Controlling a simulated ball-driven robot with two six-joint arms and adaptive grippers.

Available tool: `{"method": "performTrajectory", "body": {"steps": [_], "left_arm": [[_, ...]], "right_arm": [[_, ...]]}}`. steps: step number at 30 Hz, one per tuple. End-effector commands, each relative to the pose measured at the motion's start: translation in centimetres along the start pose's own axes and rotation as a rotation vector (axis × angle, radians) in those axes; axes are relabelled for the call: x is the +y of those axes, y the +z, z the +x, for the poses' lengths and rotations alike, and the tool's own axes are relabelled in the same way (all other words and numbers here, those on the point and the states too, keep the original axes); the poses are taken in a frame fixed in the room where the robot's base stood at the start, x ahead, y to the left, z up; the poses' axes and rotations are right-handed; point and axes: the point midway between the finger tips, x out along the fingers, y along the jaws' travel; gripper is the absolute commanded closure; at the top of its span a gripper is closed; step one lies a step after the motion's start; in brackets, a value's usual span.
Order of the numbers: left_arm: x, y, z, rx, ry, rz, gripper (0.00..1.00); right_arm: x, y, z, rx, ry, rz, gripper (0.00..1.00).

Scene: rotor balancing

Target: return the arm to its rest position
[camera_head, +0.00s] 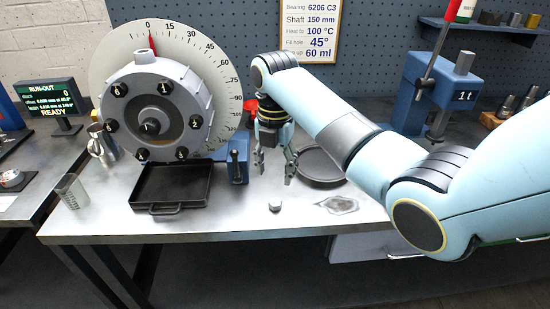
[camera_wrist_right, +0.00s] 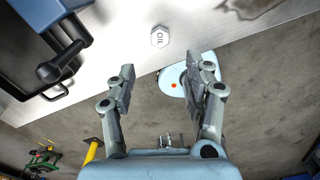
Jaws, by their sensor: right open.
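My right arm reaches in from the right in the head view, over the metal workbench (camera_head: 300,221). Its gripper (camera_head: 274,168) points down above the bench and is open, with nothing between the fingers. In the right wrist view the two fingers (camera_wrist_right: 167,75) stand wide apart and empty. A small hexagonal piece marked OIL (camera_wrist_right: 159,38) lies on the bench beyond the fingertips. In the head view this small grey piece (camera_head: 275,206) lies near the bench's front, below and apart from the gripper. My left gripper is not in view.
A grey rotor (camera_head: 182,97) with a degree dial (camera_head: 108,50) stands at the left. A black tray (camera_head: 136,196) sits before it, a blue block (camera_head: 238,166) beside it. A round dark pan (camera_head: 322,178) lies behind the gripper. A blue press (camera_head: 462,78) stands at the right.

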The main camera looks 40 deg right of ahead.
Motion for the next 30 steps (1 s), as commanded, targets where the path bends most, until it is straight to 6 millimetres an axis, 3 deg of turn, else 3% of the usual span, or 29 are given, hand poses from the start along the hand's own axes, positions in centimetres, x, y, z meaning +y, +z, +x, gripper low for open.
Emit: {"method": "performTrajectory", "body": {"steps": [3, 7, 24, 27, 30], "left_arm": [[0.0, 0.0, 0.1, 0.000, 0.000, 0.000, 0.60], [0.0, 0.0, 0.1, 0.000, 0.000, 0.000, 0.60], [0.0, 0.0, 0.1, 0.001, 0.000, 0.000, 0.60], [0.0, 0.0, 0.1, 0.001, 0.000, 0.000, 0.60], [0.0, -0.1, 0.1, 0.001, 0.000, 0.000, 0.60]], "right_arm": [[0.1, 0.1, -1.7, -0.002, 0.002, 0.000, 0.48], [0.0, 0.1, -2.5, -0.001, 0.001, 0.000, 0.48], [-0.1, -0.1, -2.5, -0.001, 0.000, 0.009, 0.48], [-0.9, -0.8, -1.7, -0.012, 0.005, 0.091, 0.48], [-2.9, -2.6, -0.4, -0.038, 0.024, 0.292, 0.48]]}}
